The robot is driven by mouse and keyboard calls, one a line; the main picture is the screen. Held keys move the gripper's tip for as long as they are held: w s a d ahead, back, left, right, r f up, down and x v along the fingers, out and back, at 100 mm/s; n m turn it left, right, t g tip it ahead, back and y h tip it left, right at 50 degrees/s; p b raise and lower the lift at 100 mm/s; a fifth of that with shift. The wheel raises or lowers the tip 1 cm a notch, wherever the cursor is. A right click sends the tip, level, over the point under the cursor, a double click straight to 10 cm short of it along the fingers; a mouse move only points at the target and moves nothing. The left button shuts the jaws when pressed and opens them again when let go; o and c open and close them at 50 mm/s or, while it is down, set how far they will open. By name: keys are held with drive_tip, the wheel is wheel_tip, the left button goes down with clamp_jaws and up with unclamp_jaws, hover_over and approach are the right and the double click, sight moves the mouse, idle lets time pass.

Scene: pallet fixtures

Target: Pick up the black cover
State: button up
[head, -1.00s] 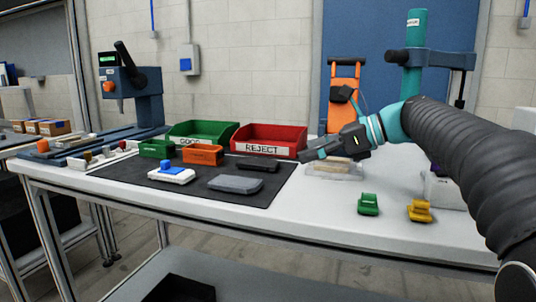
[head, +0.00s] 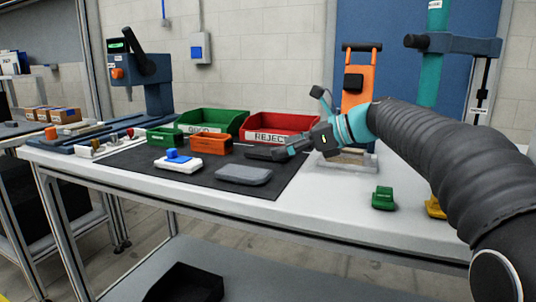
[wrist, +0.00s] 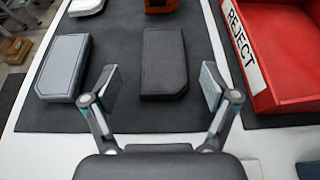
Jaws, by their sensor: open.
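The black cover (wrist: 164,66) lies flat on the dark mat (wrist: 130,118), straight ahead of my gripper (wrist: 160,86) in the wrist view. My gripper is open and empty, with one finger to each side of the cover in the picture; the exact height gap cannot be told. In the head view the black cover (head: 259,153) is partly hidden by my gripper (head: 287,151), which reaches in from the right.
A grey cover (wrist: 65,66) lies left of the black one. The red REJECT bin (wrist: 285,55) stands to the right. In the head view a white part with a blue top (head: 178,162), an orange bin (head: 210,144) and a green block (head: 383,198) are on the table.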

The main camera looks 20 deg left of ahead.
sight(266, 150)
drive_tip(key=x, duration=0.4)
drive_tip(key=shift+w+a, duration=0.25)
drive_tip(key=shift+a, duration=0.1)
drive_tip(key=shift+c, duration=0.2)
drive_tip(key=shift+d, duration=0.1)
drive_tip(key=c, duration=1.1)
drive_tip(key=shift+r, duration=0.15)
drive_tip(key=shift+r, duration=0.55)
wheel_tip(266, 150, up, 3)
drive_tip(key=shift+p, duration=0.6)
drive_tip(key=r+p+v, duration=0.1)
drive_tip(key=v, duration=1.2)
drive_tip(key=shift+a+r, duration=0.2)
drive_tip(key=shift+r, duration=0.3)
drive_tip(key=shift+s+a, duration=0.15)
drive_tip(key=shift+s, duration=0.05)
